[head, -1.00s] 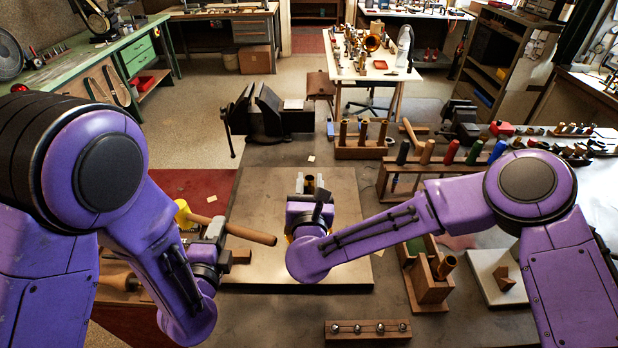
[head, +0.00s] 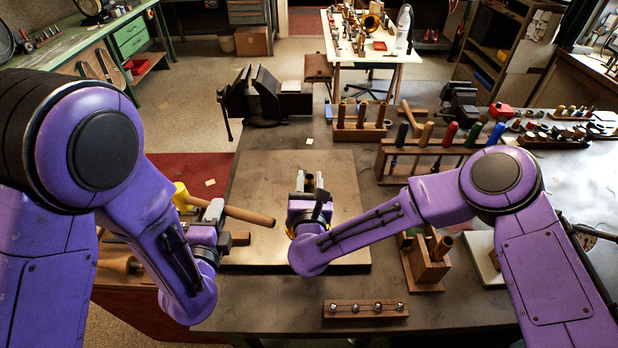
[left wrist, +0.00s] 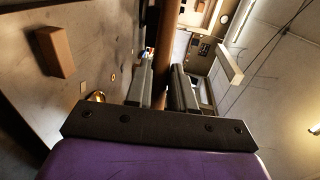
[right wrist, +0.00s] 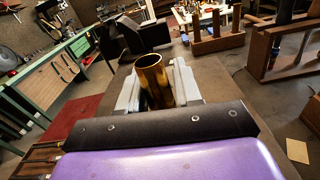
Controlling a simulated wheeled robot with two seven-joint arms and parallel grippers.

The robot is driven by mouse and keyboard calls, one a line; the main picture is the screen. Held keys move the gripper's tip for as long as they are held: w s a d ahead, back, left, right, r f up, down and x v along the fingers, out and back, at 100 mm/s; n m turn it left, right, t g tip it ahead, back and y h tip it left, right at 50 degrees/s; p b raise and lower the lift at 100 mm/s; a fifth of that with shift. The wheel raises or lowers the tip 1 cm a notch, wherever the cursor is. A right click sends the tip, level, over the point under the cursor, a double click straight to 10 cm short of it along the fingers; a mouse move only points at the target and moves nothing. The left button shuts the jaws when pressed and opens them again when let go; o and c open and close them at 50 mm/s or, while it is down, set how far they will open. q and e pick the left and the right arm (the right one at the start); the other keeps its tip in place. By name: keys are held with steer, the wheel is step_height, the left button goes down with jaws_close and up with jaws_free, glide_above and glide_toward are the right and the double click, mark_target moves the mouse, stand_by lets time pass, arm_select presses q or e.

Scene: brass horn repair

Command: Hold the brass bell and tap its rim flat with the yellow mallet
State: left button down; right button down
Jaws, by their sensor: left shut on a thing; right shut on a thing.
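The yellow mallet shows its yellow head (head: 181,196) at the left and its brown wooden handle (head: 250,216) reaching to the right. My left gripper (head: 214,212) is shut on the handle, which also runs between the fingers in the left wrist view (left wrist: 174,50). My right gripper (head: 310,187) is shut on the brass bell, over the pale board. In the right wrist view the bell (right wrist: 153,82) is an upright brass tube with an open top, between the two fingers. Its lower part is hidden. The mallet head is apart from the bell, well to its left.
The pale board (head: 342,230) lies under my right gripper. A dark vise (head: 265,97) stands behind it. A tool rack (head: 440,155) and a wooden block (head: 428,262) stand to the right. A low wooden strip (head: 366,309) with small metal pieces lies in front.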

steer(key=shift+s+f, duration=0.1)
steer(key=shift+f, duration=0.2)
stand_by(0.8)
steer(key=c, duration=0.8)
jaws_free()
steer(key=shift+c, duration=0.2)
steer(key=c, duration=0.9)
steer(key=shift+c, duration=0.2)
